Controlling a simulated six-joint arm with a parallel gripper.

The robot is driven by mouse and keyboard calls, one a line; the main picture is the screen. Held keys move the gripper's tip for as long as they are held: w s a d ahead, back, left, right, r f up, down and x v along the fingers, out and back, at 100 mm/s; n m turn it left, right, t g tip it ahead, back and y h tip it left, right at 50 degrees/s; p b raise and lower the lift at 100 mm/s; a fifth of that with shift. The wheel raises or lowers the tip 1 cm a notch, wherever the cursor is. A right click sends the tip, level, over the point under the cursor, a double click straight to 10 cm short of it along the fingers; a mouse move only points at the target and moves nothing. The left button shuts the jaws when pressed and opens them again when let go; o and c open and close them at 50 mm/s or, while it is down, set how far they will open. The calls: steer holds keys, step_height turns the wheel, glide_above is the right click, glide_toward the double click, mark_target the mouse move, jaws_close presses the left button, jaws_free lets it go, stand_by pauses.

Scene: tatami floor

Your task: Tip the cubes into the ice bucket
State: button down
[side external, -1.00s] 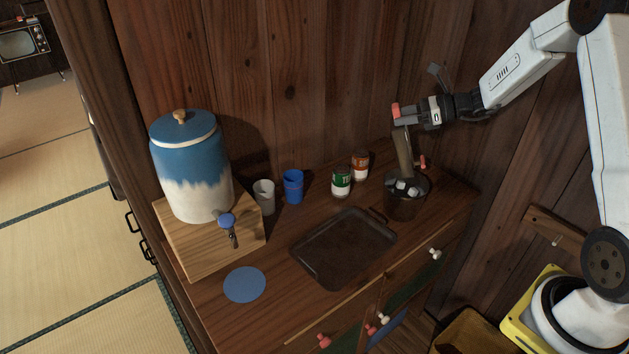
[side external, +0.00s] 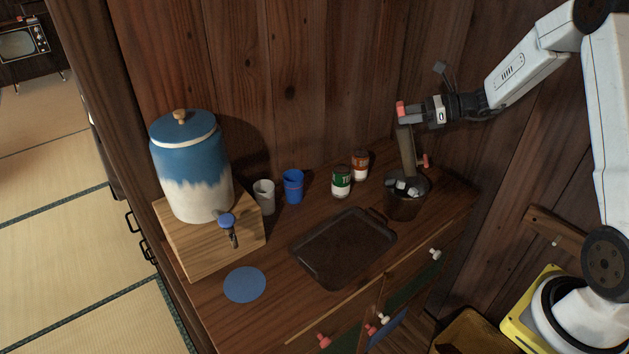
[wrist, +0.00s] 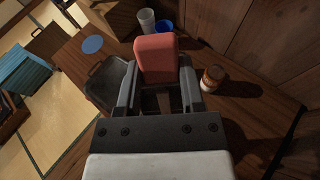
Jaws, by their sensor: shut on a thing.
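My gripper (side external: 418,112) is shut on a red grip (wrist: 155,60) of a grey-brown container (side external: 406,150), above the bucket at the right end of the cabinet top. The container hangs steeply tilted, its lower end close over the bucket's mouth; a second small red part shows low on its right. The dark ice bucket (side external: 402,208) stands upright. Several pale grey cubes (side external: 405,187) show at its mouth. I cannot tell whether any cubes are left in the container. In the wrist view the red grip fills the space between my jaws, and the bucket is hidden.
Two cans, one green (side external: 341,182) and one orange-brown (side external: 360,166), stand left of the bucket. A dark tray (side external: 345,248) lies in front. Further left are a blue cup (side external: 293,187), a pale cup (side external: 264,197) and a blue-and-white dispenser (side external: 190,168). The wooden wall is close behind.

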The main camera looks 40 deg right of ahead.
step_height(320, 180, up, 2)
steer(key=g+h, duration=0.4)
steer(key=g, duration=0.1)
steer(key=shift+r+h, duration=0.25)
steer(key=shift+h, duration=0.15)
steer(key=shift+r+g+h, duration=0.35)
steer(key=shift+g+h, duration=0.35)
steer(key=shift+g, duration=0.1)
steer(key=shift+r+g+h, duration=0.35)
steer(key=shift+g+h, duration=0.35)
steer(key=shift+g, duration=0.1)
steer(key=shift+r+g+h, duration=0.25)
steer(key=shift+g+h, duration=0.3)
steer(key=shift+g, duration=0.05)
steer(key=shift+r+g+h, duration=0.25)
steer(key=shift+g+h, duration=0.3)
steer(key=shift+g, duration=0.05)
